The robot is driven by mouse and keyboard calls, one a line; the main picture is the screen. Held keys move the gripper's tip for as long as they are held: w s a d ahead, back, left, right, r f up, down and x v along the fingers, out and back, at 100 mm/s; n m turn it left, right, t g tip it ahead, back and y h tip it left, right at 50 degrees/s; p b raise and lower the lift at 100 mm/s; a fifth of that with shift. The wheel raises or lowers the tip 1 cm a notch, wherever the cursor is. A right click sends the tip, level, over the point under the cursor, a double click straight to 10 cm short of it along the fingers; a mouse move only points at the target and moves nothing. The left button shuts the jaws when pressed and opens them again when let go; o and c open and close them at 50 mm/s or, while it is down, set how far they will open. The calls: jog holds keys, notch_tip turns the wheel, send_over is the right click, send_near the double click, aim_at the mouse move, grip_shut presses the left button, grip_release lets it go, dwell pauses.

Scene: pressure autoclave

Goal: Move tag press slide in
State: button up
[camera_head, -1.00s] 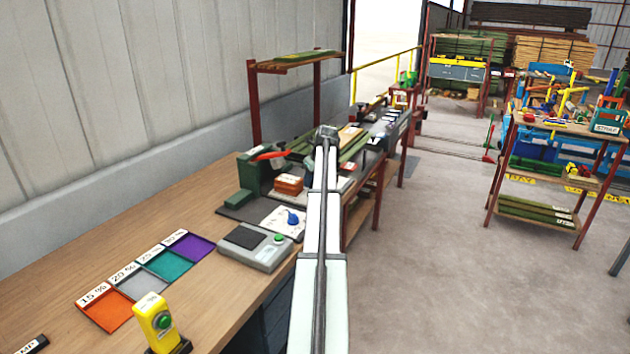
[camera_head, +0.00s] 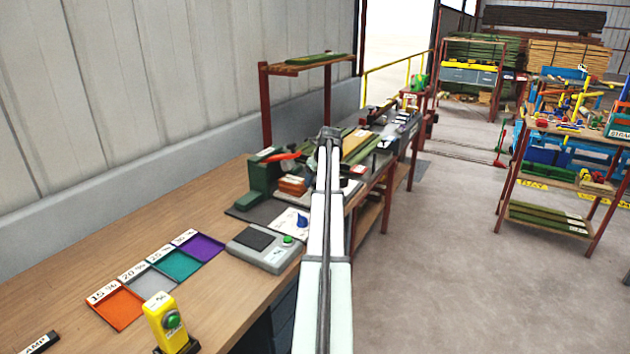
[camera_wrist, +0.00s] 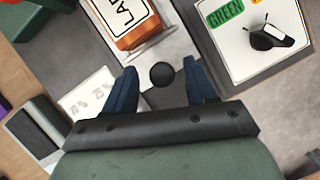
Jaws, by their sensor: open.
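The tag press is a green body (camera_head: 262,182) with a red lever (camera_head: 283,156) on a dark mat on the bench; its green edge shows in the wrist view (camera_wrist: 30,22). Beside it, an orange block (camera_head: 292,185) with a white label shows large in the wrist view (camera_wrist: 128,22). A round black knob (camera_wrist: 162,75) sits by a pale plate, which looks like the slide. My gripper (camera_wrist: 163,82) is open, its two blue fingers on either side of the knob with gaps. In the head view my arm hides the gripper and knob.
A white panel (camera_wrist: 240,60) with a "GREEN" label and dial lies right of the fingers. A grey box with a green button (camera_head: 263,248), coloured trays (camera_head: 180,265) and a yellow button post (camera_head: 163,322) stand nearer on the bench. A shelf (camera_head: 308,65) rises behind the press.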

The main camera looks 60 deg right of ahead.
jog(key=v, duration=1.3)
jog(key=shift+r, duration=0.3)
jog(key=shift+s, duration=0.1)
